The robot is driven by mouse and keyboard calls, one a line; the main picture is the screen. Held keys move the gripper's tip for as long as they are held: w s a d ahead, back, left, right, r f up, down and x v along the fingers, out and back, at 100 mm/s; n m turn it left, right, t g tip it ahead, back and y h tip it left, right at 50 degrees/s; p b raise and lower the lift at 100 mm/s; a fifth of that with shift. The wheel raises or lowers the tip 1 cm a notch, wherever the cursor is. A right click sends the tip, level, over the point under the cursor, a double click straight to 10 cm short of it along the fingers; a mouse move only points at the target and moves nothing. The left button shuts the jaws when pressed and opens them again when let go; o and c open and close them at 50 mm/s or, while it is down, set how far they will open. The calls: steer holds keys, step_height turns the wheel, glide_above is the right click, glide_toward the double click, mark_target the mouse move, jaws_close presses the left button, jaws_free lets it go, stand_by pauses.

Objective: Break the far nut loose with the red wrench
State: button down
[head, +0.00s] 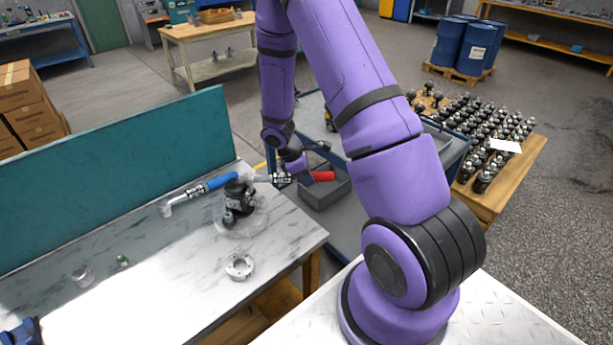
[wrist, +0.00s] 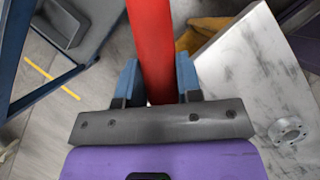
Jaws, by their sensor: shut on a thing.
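My gripper (head: 284,178) is shut on the red wrench (head: 322,176) at the right end of the marble-topped bench. In the wrist view the wrench's red handle (wrist: 152,45) runs between the two blue fingers of my gripper (wrist: 157,82). The wrench's grey end points left, toward the dark hydraulic motor (head: 238,202). I cannot tell whether it touches a nut. The motor stands upright on a round clear base. The far nut is too small or hidden to make out. A blue-handled wrench (head: 222,180) reaches left from near the motor's top.
A metal ring flange (head: 239,266) lies on the bench (head: 190,292) in front of the motor, and shows in the wrist view (wrist: 287,131). A teal panel (head: 120,175) lines the bench's back. A grey bin (head: 328,190) sits on a blue cart just beyond my gripper.

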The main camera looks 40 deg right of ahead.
steer(key=shift+f, duration=0.1)
steer(key=shift+w+d+n+t, duration=0.25)
steer(key=shift+w+d+n, duration=0.1)
steer(key=shift+w+n, duration=0.35)
steer(key=shift+w+d+n+t, duration=0.3)
steer(key=shift+w+n, duration=0.2)
steer(key=shift+w, duration=0.3)
steer(key=shift+d, duration=0.1)
steer(key=shift+w, duration=0.15)
steer(key=shift+w+d+n+t+h, duration=0.25)
steer(key=shift+w+n, duration=0.3)
steer(key=shift+w, duration=0.2)
steer(key=shift+w+d+n+t+h, duration=0.1)
steer(key=shift+w+d+n+h, duration=0.1)
steer(key=shift+w+n, duration=0.45)
steer(key=shift+w, duration=0.25)
steer(key=shift+w, duration=0.25)
